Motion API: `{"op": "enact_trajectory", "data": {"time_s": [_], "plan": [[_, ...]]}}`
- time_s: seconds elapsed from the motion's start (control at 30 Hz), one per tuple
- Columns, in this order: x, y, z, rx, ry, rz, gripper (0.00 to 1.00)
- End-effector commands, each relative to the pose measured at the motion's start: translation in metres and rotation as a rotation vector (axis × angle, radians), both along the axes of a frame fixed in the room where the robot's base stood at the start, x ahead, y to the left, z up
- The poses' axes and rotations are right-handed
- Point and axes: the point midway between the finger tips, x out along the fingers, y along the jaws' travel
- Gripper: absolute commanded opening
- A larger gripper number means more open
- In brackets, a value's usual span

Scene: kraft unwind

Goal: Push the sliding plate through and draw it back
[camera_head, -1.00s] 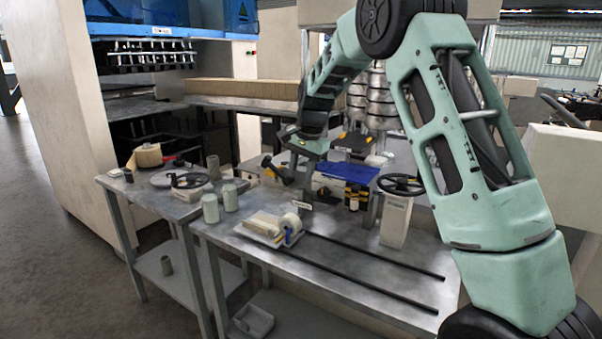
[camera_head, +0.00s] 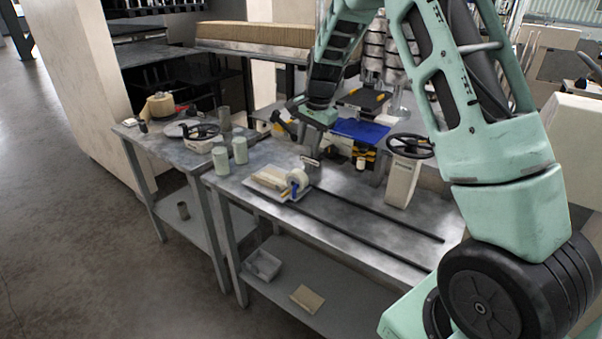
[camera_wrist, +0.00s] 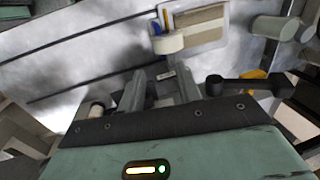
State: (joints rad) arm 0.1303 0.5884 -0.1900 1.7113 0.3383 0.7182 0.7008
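My gripper (camera_head: 315,143) points down over the far left part of the metal table (camera_head: 345,205). In the wrist view its two grey fingers (camera_wrist: 160,92) stand apart. A small piece with a pale label (camera_wrist: 167,75) shows just beyond and between the fingertips; the labelled piece also shows in the head view (camera_head: 310,161). I cannot tell whether the fingers touch it. Two dark parallel rails (camera_head: 375,209) run along the tabletop to the right. I cannot tell for sure which part is the sliding plate. A flat blue panel (camera_head: 361,130) lies behind my gripper.
A post with a black handwheel (camera_head: 411,146) stands right. Two pale green jars (camera_head: 240,150) stand left. A dark knobbed lever (camera_wrist: 245,87) is close beside my gripper.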

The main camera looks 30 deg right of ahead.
Motion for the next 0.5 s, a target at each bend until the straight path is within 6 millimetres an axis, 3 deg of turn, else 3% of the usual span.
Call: {"op": "enact_trajectory", "data": {"time_s": [0.5], "plan": [[0.019,0.006,-0.104,0.001,0.004,-0.001,0.34]]}}
